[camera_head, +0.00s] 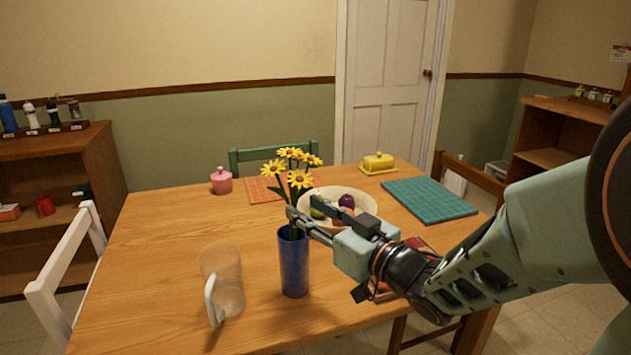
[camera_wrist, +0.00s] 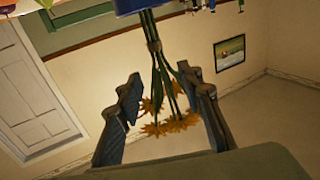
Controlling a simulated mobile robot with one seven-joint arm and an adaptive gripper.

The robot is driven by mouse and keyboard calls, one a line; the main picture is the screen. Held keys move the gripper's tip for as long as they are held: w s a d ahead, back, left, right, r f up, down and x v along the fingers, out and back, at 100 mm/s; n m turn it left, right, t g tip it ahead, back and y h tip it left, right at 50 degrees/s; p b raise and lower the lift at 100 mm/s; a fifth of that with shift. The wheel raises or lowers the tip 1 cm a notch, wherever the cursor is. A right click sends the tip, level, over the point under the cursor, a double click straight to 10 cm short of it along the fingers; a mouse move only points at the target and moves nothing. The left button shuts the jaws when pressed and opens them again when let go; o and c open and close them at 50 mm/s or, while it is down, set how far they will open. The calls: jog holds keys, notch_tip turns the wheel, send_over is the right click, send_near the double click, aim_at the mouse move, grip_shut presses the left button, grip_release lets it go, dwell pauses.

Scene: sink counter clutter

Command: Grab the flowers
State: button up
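The yellow flowers (camera_head: 298,180) stand upright in a blue vase (camera_head: 294,262) on the wooden table. My gripper (camera_head: 302,208) reaches in from the right at stem height, just above the vase rim. In the wrist view, which looks upside down, the green stems (camera_wrist: 163,75) run between the two fingers of my gripper (camera_wrist: 158,82), with the blooms (camera_wrist: 170,124) further down in the picture. The fingers are apart, with a gap showing on both sides of the stems.
A clear glass pitcher (camera_head: 222,280) stands left of the vase. A fruit bowl (camera_head: 365,203) is behind my gripper. A pink jar (camera_head: 221,181), an orange placemat (camera_head: 262,190), a yellow butter dish (camera_head: 378,163) and a teal placemat (camera_head: 430,201) lie further back.

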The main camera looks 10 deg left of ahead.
aim_at(295, 200)
jog(key=x, duration=0.5)
jog(key=shift+w+a+r+b, duration=0.1)
jog(key=shift+a+r+b, duration=0.05)
jog(key=shift+a+b, duration=0.2)
jog(key=shift+d, duration=0.1)
jog(key=shift+c, duration=0.4)
grip_shut()
